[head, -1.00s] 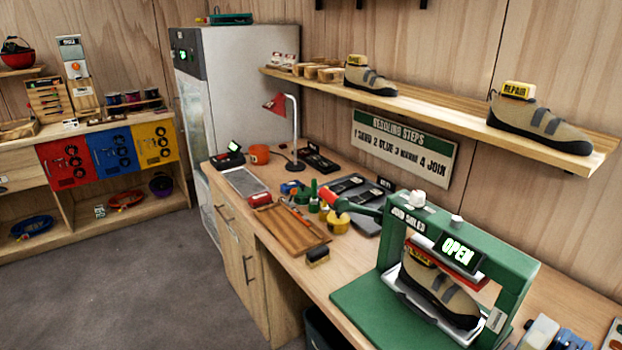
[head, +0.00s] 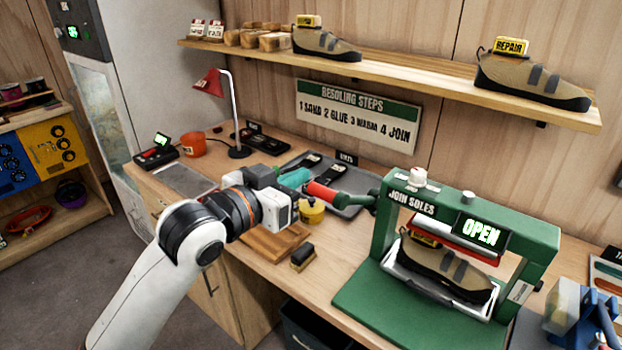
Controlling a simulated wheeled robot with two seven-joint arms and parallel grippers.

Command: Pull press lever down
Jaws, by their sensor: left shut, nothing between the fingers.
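The green press (head: 545,240) stands on the bench at the right, with "JOIN SOLES" on its frame and a lit "OPEN" display (head: 481,233). A tan shoe (head: 445,265) sits inside on a metal tray, under the raised red pad. The press lever (head: 326,195) sticks out to the left of the frame, with a thick red grip on a green arm. My left gripper (head: 295,178) is shut and empty, close to the free end of the red grip; whether they touch cannot be told. My right gripper is out of view.
A shelf (head: 420,77) with shoes hangs above.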

